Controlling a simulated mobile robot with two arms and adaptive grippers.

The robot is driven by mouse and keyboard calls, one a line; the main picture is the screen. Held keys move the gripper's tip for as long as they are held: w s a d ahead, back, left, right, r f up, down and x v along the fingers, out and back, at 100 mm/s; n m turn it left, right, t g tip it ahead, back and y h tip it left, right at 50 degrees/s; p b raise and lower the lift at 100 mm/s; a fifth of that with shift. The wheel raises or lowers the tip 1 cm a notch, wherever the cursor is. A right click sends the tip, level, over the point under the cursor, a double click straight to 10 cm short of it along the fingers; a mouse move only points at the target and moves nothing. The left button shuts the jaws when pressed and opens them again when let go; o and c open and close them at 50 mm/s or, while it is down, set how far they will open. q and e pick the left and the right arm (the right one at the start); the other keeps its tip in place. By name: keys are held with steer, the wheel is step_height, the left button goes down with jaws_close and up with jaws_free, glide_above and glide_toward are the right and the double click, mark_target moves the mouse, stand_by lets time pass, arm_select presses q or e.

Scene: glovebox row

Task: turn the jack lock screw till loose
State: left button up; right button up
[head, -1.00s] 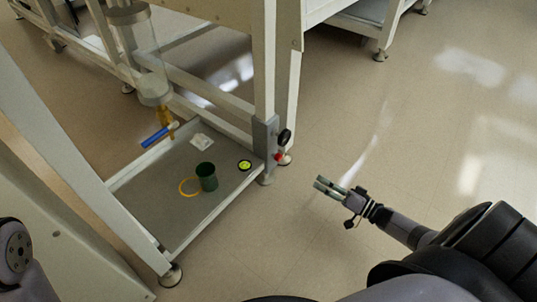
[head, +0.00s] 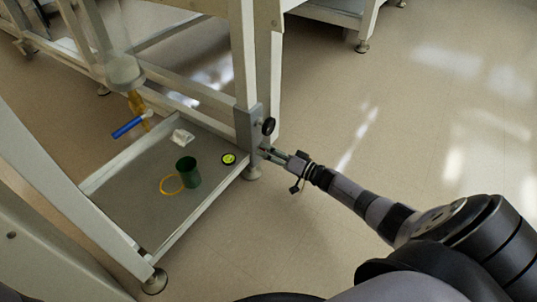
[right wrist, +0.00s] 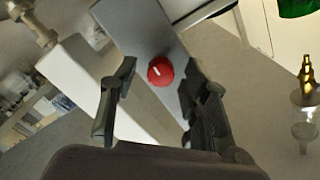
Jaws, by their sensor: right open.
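The jack lock screw is a red round knob with a white mark; in the right wrist view the red lock screw (right wrist: 160,71) sits on the flat grey face of the jack housing (right wrist: 150,30), between and beyond my open fingers. In the head view my right gripper (head: 268,153) is at the grey jack housing (head: 246,128) on the table leg, and it hides the red screw there. My right gripper (right wrist: 160,100) is open and empty, with a finger on either side of the screw in the picture. I cannot tell any contact. My left gripper is out of view.
A black knob (head: 268,126) sticks out just above my right gripper. The lower shelf (head: 130,205) holds a green cup (head: 188,172), a yellow ring (head: 171,186), a yellow-green disc (head: 228,159) and a white crumpled piece (head: 183,136). The floor to the right is clear.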

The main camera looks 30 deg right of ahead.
steer(key=shift+w+a, duration=0.1)
steer(key=shift+w, duration=0.1)
steer(key=shift+c, duration=0.2)
jaws_close()
